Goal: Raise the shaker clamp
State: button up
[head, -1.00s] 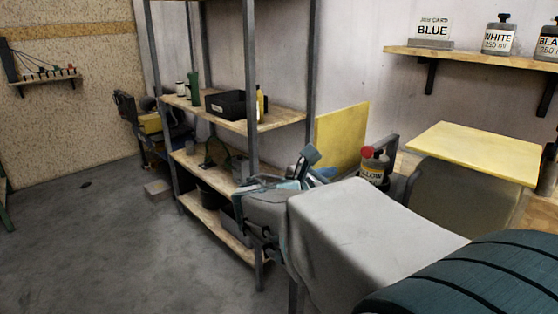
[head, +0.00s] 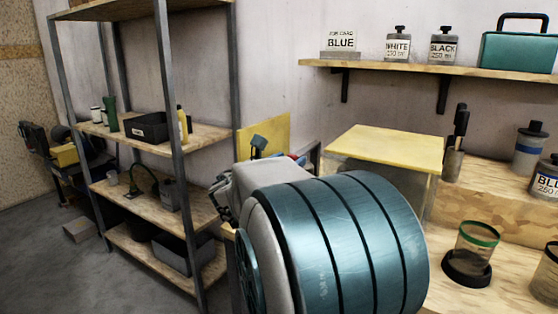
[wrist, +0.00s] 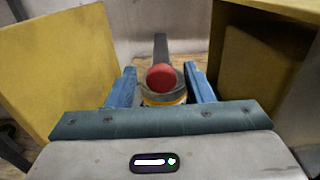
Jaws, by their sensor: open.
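The shaker clamp shows in the wrist view as a dark bar (wrist: 160,48) with a round red knob (wrist: 160,77) at its near end. A container with a yellow band (wrist: 163,100) sits just below and behind the knob. My gripper (wrist: 159,70) is open, with one blue finger on each side of the knob; whether either touches it I cannot tell. In the head view, my arm hides most of the shaker.
A yellow upright panel (head: 265,135) stands close on the left, and a yellow-topped box (head: 385,142) close on the right. A metal shelf rack (head: 178,130) stands further left. A wall shelf (head: 440,70) holds labelled bottles. A green-rimmed cup (head: 478,240) sits on the right bench.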

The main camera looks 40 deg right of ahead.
jog(key=shift+w+d, duration=0.2)
jog(key=shift+d, duration=0.4)
